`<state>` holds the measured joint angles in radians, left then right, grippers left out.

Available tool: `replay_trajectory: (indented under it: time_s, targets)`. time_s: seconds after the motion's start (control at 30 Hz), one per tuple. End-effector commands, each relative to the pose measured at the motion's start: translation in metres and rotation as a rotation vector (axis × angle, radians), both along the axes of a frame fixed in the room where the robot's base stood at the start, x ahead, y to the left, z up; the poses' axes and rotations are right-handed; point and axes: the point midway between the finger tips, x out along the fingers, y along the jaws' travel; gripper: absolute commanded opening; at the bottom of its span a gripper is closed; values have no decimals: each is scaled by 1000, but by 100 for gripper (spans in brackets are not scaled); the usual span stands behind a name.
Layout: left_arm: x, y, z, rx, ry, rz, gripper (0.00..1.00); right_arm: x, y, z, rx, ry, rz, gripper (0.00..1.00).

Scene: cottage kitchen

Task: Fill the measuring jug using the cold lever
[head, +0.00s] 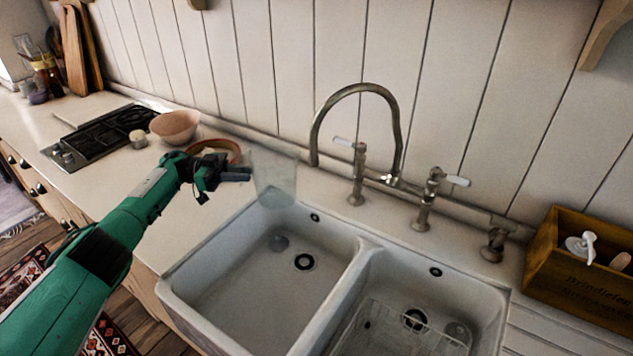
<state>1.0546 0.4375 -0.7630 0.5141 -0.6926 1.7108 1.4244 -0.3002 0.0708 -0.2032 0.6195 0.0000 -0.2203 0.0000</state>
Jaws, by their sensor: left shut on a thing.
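A clear measuring jug (273,180) is held at the far left corner of the sink, left of the tap. My left gripper (237,174) is shut on the jug's left side. The jug looks upright, and I see no water in it. No marking shows which is cold. My right gripper is out of view.
The white double sink (362,262) has an empty left basin and a wire rack (385,325) in the right one. A wooden box (575,290) stands at the right. A pink bowl (176,127), a brown rounded object (222,145) and a hob (100,135) are at the left.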

Motion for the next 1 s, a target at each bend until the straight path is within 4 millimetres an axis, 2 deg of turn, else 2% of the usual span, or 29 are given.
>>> replay_trajectory:
  time_s: [0.1,0.4,0.93,1.0]
  targets:
    - [0,-2,-18,-2,4,1,0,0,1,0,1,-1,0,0]
    - [1,-1,-38,-1,1,2,0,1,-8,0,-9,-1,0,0]
    - [0,-1,-46,-1,-1,1,0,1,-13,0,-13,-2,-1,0]
    - [0,-1,-47,-1,0,1,0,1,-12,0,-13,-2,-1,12]
